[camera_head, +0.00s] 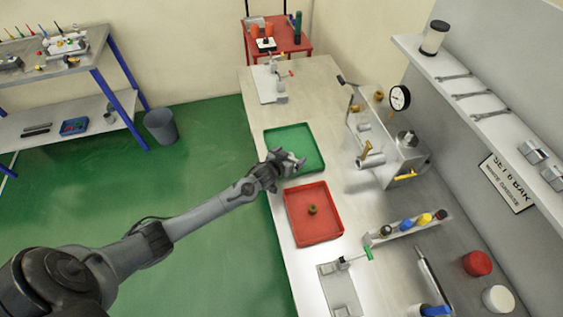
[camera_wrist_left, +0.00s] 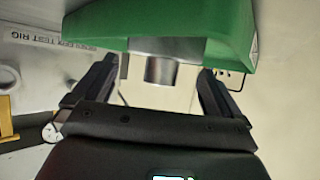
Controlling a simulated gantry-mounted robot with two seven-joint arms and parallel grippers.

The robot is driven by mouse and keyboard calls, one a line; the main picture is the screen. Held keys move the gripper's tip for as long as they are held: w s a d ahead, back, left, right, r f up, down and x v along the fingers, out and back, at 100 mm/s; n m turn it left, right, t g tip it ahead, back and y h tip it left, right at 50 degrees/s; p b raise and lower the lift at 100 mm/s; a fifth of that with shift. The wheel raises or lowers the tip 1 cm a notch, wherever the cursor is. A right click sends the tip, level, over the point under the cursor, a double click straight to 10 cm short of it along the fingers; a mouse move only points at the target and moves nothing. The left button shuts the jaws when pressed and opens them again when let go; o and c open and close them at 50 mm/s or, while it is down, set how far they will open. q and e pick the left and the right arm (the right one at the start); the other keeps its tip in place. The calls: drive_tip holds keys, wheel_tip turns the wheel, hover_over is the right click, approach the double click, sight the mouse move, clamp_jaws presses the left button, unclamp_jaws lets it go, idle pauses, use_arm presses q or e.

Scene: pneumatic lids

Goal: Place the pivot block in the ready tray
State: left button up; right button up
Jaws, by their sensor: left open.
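A grey metal part with a round stub (camera_wrist_left: 159,70), which looks like the pivot block, shows between the fingers, against the green tray (camera_wrist_left: 160,22). I see a gap on either side of it. I cannot tell whether it rests on the tray floor. In the head view the gripper mostly hides this part. My right gripper is not in view.
A red tray (camera_head: 301,229) nearer on the bench holds a small olive-brown round part (camera_head: 312,209). The test rig (camera_head: 392,150) with a gauge stands to the right. A toggle clamp (camera_head: 343,264) stands nearer, and another is beyond the green tray.

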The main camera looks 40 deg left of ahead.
use_arm(q)
drive_tip(key=s+d+r+m+g+h, duration=0.1)
drive_tip(key=s+d, duration=0.4)
drive_tip(key=s, duration=0.6)
drive_tip(key=s+d+r+m+g, duration=0.1)
drive_tip(key=s+d+r+g, duration=0.3)
drive_tip(key=s, duration=0.8)
drive_tip(key=s+d+r+m+g+h, duration=0.1)
drive_tip(key=s+d+r+m+g, duration=0.1)
drive_tip(key=s+d, duration=0.5)
drive_tip(key=s+r+g+p, duration=0.1)
drive_tip(key=s, duration=0.4)
drive_tip(key=shift+d+r+h, duration=0.3)
drive_tip(key=shift+d+r, duration=0.05)
drive_tip(key=shift+d, duration=0.05)
wheel_tip(320, 180, up, 15)
drive_tip(key=p, duration=1.4)
drive_tip(key=shift+p, duration=0.4)
